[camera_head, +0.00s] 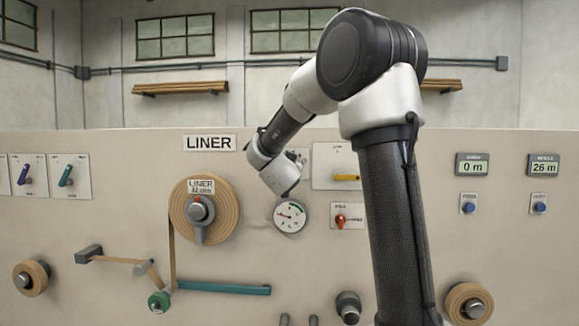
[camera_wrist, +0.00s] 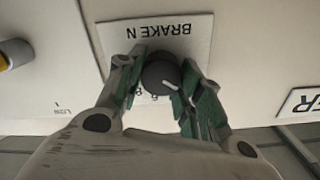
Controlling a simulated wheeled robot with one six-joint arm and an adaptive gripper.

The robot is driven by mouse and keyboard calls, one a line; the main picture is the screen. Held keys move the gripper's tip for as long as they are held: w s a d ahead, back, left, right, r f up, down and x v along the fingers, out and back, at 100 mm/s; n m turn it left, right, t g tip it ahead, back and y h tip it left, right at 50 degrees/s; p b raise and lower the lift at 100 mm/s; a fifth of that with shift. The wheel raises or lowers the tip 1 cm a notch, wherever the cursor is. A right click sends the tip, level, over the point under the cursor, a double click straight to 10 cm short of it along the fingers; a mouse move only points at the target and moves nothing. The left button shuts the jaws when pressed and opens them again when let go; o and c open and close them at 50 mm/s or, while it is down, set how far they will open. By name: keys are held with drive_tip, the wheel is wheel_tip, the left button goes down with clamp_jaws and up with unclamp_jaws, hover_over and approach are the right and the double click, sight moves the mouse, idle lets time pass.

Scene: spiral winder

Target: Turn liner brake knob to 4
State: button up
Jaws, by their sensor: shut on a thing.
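The liner brake knob (camera_wrist: 158,72) is dark and round with a white pointer mark. It sits on a white plate (camera_wrist: 112,40) lettered "BRAKE N", which appears upside down in the wrist view. My gripper (camera_wrist: 163,80) has its green-padded fingers on both sides of the knob, shut on it. Digits that look like 6 and 8 show beside the knob; the rest of the scale is hidden by the fingers. The pointer's exact reading cannot be told. In the head view my wrist hides the knob, and only an edge of its plate (camera_head: 301,156) shows.
The LINER sign (camera_head: 209,143) is to the left of the plate. A panel with a yellow handle (camera_head: 346,178) is close on the right. A round gauge (camera_head: 290,215) and a red knob (camera_head: 341,220) are below. The liner roll (camera_head: 226,212) protrudes at lower left.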

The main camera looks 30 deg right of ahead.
drive_tip(key=shift+d+f+m, duration=0.1)
drive_tip(key=shift+m, duration=3.6)
drive_tip(key=o, duration=1)
drive_tip(key=shift+o, duration=0.2)
drive_tip(key=v, duration=1.2)
